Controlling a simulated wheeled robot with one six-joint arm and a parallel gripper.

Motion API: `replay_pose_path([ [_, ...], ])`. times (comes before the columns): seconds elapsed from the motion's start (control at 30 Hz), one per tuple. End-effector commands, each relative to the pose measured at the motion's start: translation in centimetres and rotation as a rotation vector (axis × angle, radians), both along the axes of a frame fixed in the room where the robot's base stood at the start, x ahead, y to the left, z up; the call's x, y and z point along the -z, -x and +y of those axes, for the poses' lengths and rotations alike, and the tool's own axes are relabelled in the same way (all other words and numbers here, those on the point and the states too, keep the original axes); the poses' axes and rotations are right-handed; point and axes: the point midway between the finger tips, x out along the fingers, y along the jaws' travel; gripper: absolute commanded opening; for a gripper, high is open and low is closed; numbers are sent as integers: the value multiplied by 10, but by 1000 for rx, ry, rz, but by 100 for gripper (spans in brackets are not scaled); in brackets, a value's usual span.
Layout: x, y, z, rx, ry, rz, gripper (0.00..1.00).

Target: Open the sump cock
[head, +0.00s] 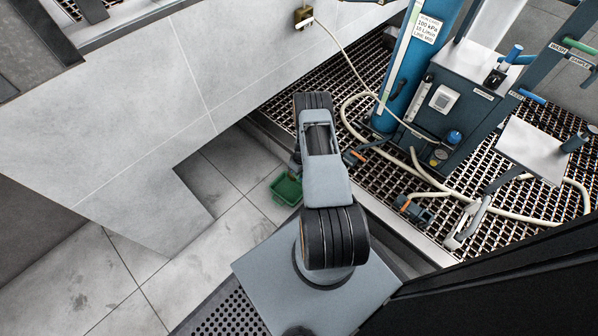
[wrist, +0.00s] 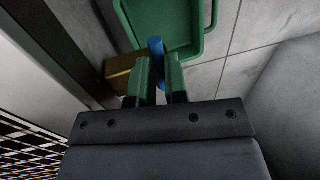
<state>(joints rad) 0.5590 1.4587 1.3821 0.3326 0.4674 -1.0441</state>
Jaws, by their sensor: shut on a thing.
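My gripper (wrist: 158,68), with green fingers, shows in the wrist view and is shut on a blue bar-like handle (wrist: 156,47). The far end of the handle sticks out past the fingertips, over the edge of the green tray. A brownish-yellow block (wrist: 122,76) sits just left of the fingers, beside the dark beam. It may be the body of the sump cock, but its join to the blue handle is hidden by the fingers. In the head view my arm covers the gripper and the handle.
A green tray (wrist: 190,45) lies on the tiled floor just beyond the fingers; it also shows in the head view (head: 286,189). A metal grating (head: 330,100) with a blue column (head: 412,65) and pale hoses stands to the right. Open tiled floor (head: 130,260) lies left.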

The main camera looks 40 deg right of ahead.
Motion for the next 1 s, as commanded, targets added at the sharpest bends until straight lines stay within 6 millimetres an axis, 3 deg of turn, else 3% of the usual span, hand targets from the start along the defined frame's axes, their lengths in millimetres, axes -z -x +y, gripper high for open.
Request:
replay_pose_path([
  [0.37, 0, -3, 6, 120, 14, -13, 0],
  [1.0, 1, -7, 27, 704, 14, -12, 0],
])
